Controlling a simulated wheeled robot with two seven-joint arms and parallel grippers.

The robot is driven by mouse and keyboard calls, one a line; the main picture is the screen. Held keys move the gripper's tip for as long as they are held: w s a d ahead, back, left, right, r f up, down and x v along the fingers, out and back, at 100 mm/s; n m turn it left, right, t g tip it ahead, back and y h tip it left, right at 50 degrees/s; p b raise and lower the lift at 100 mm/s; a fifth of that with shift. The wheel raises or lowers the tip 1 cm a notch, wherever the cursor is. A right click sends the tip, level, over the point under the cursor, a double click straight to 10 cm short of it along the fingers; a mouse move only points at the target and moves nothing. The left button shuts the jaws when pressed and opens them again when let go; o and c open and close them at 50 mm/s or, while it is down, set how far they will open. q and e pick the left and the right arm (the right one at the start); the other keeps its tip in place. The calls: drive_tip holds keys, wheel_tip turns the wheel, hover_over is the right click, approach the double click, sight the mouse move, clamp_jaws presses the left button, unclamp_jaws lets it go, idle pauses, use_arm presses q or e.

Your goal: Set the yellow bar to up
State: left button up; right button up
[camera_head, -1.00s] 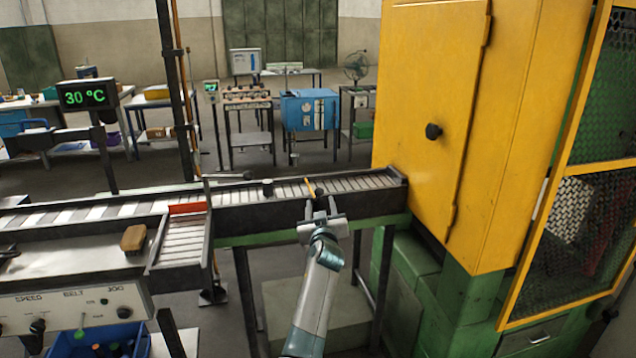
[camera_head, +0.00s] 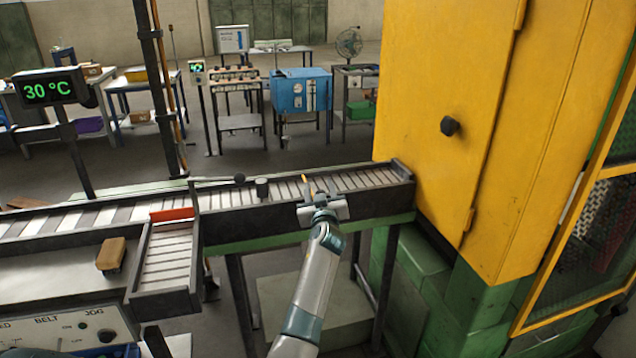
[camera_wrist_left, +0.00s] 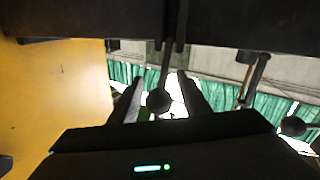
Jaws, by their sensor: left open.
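A thin yellow bar (camera_head: 305,184) stands up at the roller conveyor, leaning slightly left, beside my left gripper. Its lower part is hidden by the gripper. My left gripper (camera_head: 320,192) is open at the near side of the conveyor, close to the bar. In the left wrist view, a dark ball knob on a rod (camera_wrist_left: 158,100) lies between the two open fingers of my left gripper (camera_wrist_left: 160,98). Whether the fingers touch it cannot be told, and its colour looks dark there. My right gripper is not in view.
The roller conveyor (camera_head: 230,229) runs into the yellow cabinet (camera_head: 440,70) on the right. A black ball-ended lever (camera_head: 240,179) and a dark knob (camera_head: 262,188) are left of the bar. A brown brush (camera_head: 111,255) lies on the left table.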

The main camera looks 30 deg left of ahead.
use_arm(q)
drive_tip(key=shift+w, duration=0.1)
drive_tip(key=shift+r, duration=0.1)
clamp_jaws()
